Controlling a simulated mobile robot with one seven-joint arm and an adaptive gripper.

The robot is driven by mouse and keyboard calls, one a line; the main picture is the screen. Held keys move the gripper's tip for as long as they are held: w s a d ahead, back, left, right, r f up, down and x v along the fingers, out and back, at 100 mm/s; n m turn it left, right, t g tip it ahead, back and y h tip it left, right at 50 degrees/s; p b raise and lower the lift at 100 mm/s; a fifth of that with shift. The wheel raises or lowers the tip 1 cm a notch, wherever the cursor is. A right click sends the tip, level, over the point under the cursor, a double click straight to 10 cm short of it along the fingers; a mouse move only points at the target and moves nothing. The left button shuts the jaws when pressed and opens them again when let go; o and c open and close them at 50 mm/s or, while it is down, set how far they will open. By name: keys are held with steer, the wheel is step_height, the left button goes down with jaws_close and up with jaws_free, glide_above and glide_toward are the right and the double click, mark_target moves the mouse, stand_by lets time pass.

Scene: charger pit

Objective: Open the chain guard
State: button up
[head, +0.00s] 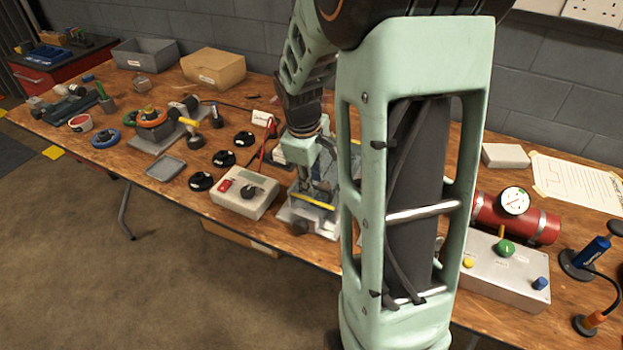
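My gripper (316,185) points down in the middle of the bench, over a small grey fixture (301,214) with a yellow bar (315,201) across its front. The fixture may be the chain guard, but I cannot tell for sure. My gripper and arm cover much of it, so whether a guard there is open or closed does not show. The fingers are close to the fixture and blend with it. I cannot tell whether they touch it or how far apart they are.
A control box (240,192) with a red switch and black knob stands just left of the fixture. Several black round pieces (223,159) lie behind it. A red cylinder with a gauge (514,217) and a grey button box (502,270) stand right, beyond my arm.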

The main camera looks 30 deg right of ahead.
jaws_close()
steer(key=c, duration=0.6)
jaws_free()
steer(key=o, duration=0.6)
steer(key=shift+s+a+r+p, duration=0.1)
steer(key=shift+r+p, duration=0.55)
steer(key=shift+r, duration=0.15)
steer(key=shift+s+a+r+p, duration=0.1)
steer(key=shift+r+p, duration=0.5)
steer(key=shift+r, duration=0.15)
step_height(320, 180, up, 9)
steer(key=s+a+p, duration=0.1)
steer(key=p, duration=0.6)
steer(key=shift+a, duration=0.25)
steer(key=shift+r, duration=0.1)
